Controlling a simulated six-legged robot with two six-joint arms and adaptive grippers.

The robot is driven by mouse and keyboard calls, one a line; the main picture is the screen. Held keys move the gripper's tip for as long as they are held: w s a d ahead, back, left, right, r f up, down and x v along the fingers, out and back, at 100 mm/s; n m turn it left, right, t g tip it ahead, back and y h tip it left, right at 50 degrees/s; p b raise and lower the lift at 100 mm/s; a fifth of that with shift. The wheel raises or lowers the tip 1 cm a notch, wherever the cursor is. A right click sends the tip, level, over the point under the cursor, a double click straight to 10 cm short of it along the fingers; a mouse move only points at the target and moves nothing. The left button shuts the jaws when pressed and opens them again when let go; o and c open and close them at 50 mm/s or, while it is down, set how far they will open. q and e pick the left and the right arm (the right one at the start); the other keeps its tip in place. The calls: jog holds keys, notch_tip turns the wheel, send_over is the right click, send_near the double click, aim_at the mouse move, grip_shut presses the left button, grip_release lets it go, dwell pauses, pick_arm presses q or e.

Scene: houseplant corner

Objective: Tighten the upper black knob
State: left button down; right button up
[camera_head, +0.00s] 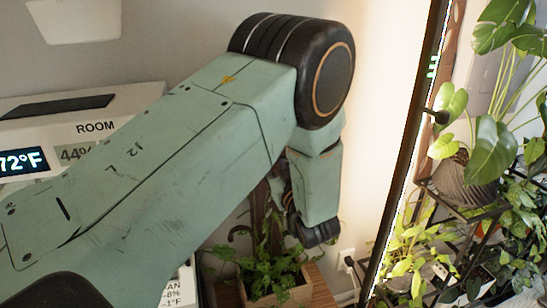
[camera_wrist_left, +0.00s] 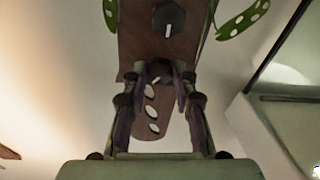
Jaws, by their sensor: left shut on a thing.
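In the left wrist view, a brown board (camera_wrist_left: 135,40) with pale oval slots carries two black knobs with white marks. One knob (camera_wrist_left: 168,18) is near the top of the picture and free. The other knob (camera_wrist_left: 159,71) lies lower, between the fingertips of my left gripper (camera_wrist_left: 159,76), which is shut on it. I cannot tell from this view which knob is the upper one. In the head view my green left arm crosses from the left and hides most of the board and knobs; part of a brown upright (camera_head: 265,212) shows behind it. My right gripper is not in view.
A wooden planter (camera_head: 292,291) with a leafy plant stands below my arm. A white room display (camera_head: 95,128) is at left. A tall dark-edged bright bar (camera_head: 408,165) and plants on a black rack (camera_head: 455,205) fill the right. Spotted leaves (camera_wrist_left: 243,19) flank the board.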

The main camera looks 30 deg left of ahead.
pick_arm(q)
jog(key=m+p, duration=0.2)
jog(key=m, duration=0.6)
jog(key=m+t+h+p, duration=0.1)
jog(key=m+p, duration=0.2)
jog(key=m, duration=0.5)
jog(key=m+t+p, duration=0.1)
jog(key=m+p, duration=0.2)
jog(key=m, duration=0.5)
jog(key=shift+r+h, duration=0.2)
jog(key=shift+h, duration=0.1)
jog(key=shift+m, duration=0.3)
jog(key=shift+s+f, duration=0.1)
jog(key=c, duration=1.4)
grip_release()
jog(key=o, duration=0.3)
jog(key=shift+o, duration=0.2)
